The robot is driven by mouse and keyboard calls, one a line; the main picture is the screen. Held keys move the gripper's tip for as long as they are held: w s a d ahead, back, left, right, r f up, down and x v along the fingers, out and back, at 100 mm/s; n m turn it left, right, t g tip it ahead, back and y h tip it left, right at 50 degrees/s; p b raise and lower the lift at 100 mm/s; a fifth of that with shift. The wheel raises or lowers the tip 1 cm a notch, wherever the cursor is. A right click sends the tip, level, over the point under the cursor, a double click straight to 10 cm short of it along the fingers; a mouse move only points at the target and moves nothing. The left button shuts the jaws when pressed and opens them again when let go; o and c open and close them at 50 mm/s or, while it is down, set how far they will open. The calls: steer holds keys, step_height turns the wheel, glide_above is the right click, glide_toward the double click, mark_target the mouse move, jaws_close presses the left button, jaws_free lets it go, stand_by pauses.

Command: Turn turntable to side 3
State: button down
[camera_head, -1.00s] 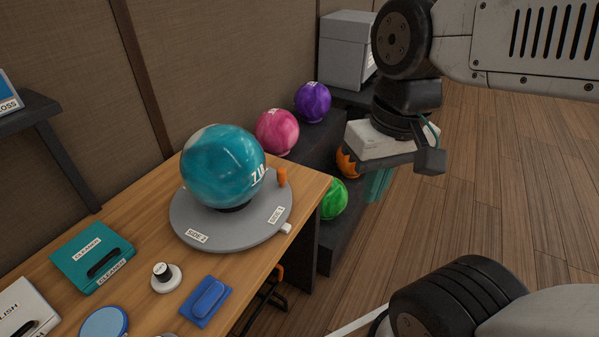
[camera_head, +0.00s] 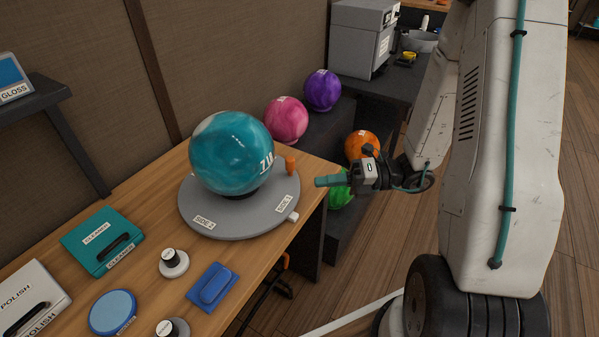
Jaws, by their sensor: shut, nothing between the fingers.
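The grey round turntable (camera_head: 225,222) lies on the wooden workbench. A teal bowling ball (camera_head: 232,150) rests on its middle. Two rim labels show: "SIDE 2" (camera_head: 204,221) at the front and "SIDE 1" (camera_head: 284,204) at the right. No side 3 label is in view. An orange peg (camera_head: 290,164) stands up at the turntable's right rim. A small white block (camera_head: 292,216) sits by the rim near "SIDE 1". My gripper (camera_head: 322,181) has teal fingers, shut and empty, pointing left. It is to the right of the orange peg, apart from it.
A teal cleaner box (camera_head: 88,236), a polish box (camera_head: 30,290), a blue round pad (camera_head: 112,311), a blue block (camera_head: 213,287) and black-knobbed pieces (camera_head: 173,262) stand on the bench's front left. Several balls, including a pink one (camera_head: 287,119), lie on the dark rack behind my gripper.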

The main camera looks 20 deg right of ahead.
steer(key=w+d+f+m+t+h, duration=0.2)
steer(key=d+f+m+t, duration=0.3)
steer(key=m, duration=0.4)
steer(key=shift+n, duration=0.3)
steer(key=x, duration=0.6)
steer(key=f+x, duration=0.1)
steer(key=x, duration=0.2)
steer(key=shift+a, duration=0.4)
steer(key=w, duration=0.3)
steer(key=shift+w+d, duration=0.15)
steer(key=shift+d, duration=0.2)
steer(key=shift+w+d, duration=0.15)
steer(key=shift+w, duration=0.35)
steer(key=shift+w, duration=0.15)
steer(key=shift+w+d+g+y, duration=0.1)
steer(key=shift+w+g+y, duration=0.2)
steer(key=shift+y, duration=0.1)
